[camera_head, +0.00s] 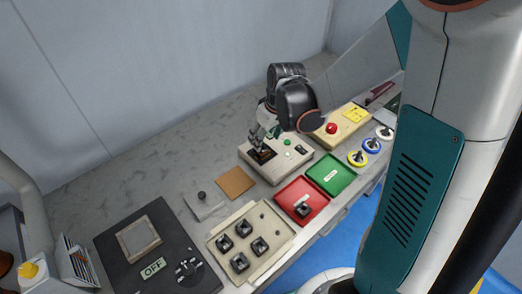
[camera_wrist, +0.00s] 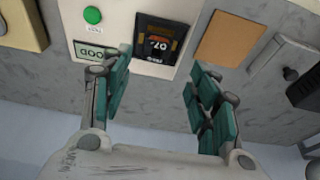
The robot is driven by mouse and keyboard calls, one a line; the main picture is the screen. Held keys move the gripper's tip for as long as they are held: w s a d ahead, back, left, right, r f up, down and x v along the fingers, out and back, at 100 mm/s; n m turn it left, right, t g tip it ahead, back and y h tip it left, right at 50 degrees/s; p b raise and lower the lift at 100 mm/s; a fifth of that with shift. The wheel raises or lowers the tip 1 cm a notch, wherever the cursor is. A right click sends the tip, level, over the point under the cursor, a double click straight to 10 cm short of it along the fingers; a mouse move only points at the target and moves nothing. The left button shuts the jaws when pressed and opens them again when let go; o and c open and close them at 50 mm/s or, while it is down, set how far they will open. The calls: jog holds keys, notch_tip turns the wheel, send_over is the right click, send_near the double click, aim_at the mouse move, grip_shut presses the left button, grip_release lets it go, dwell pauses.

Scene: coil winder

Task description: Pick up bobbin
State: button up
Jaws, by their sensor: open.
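Several black bobbins (camera_head: 242,229) stand in the beige tray (camera_head: 250,244) at the front, and one more black bobbin (camera_head: 302,210) lies in the red bin (camera_head: 315,205), in the head view. My gripper (camera_head: 263,138) is just above the light tester box (camera_head: 292,160), over its dark slot. In the wrist view my gripper (camera_wrist: 157,70) is open, its green-padded fingers apart and empty. The dark slot (camera_wrist: 168,38) lies ahead between the fingertips, with orange and black parts and white digits. I cannot tell whether a bobbin sits in it.
A green bin (camera_head: 331,174) adjoins the red one. A brown pad (camera_head: 236,182) lies left of the tester. Colored spools (camera_head: 357,158) stand at the right edge. The black winder with an OFF sign (camera_head: 153,268) is at front left. A red-button box (camera_head: 336,130) stands behind.

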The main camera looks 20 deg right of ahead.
aim_at(263, 146)
jog(key=b+x, duration=0.1)
jog(key=x, duration=0.1)
jog(key=b+x, duration=0.1)
jog(key=x, duration=0.1)
jog(key=b+x, duration=0.1)
jog(key=x, duration=0.2)
jog(key=shift+d+f, duration=0.1)
jog(key=shift+d, duration=0.15)
jog(key=c, duration=1.2)
notch_tip(263, 146, up, 20)
jog(key=p, duration=0.7)
